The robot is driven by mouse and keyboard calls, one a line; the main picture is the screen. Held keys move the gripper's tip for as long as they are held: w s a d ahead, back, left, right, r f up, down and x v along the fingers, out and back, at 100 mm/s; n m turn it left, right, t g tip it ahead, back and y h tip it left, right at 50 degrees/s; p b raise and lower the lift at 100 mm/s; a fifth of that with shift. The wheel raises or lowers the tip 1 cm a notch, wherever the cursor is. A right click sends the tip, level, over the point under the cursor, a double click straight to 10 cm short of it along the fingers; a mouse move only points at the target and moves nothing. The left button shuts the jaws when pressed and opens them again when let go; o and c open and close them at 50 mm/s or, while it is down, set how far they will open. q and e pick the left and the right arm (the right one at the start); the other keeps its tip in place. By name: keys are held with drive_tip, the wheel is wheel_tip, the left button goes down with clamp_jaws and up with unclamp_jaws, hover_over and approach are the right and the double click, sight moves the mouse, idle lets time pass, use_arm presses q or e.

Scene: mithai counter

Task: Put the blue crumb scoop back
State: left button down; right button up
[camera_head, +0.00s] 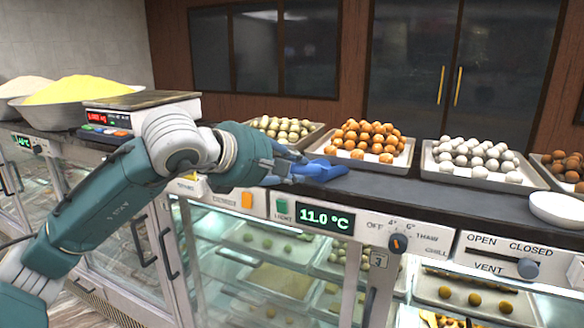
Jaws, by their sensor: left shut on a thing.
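The blue crumb scoop (322,169) is at the dark counter top, in front of the trays of sweets. My left gripper (281,168) comes in from the left and is shut on the scoop at its near left end. The scoop's wider part points to the right. I cannot tell whether the scoop touches the counter or is held just above it. My left wrist and hand hide part of the grip. My right gripper is not in the picture.
Trays of orange sweets (367,138), white sweets (476,153) and pale green sweets (282,129) stand behind the scoop. A scale (140,108) is at left, a white bowl (560,208) at right. The counter (400,190) between scoop and bowl is clear. Knobs and a display line its front.

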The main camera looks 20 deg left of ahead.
use_arm(q)
drive_tip(key=c, duration=1.5)
unclamp_jaws()
drive_tip(key=shift+c, duration=0.2)
drive_tip(key=shift+r, duration=0.1)
drive_tip(key=b+v, duration=0.2)
drive_tip(key=v, duration=1)
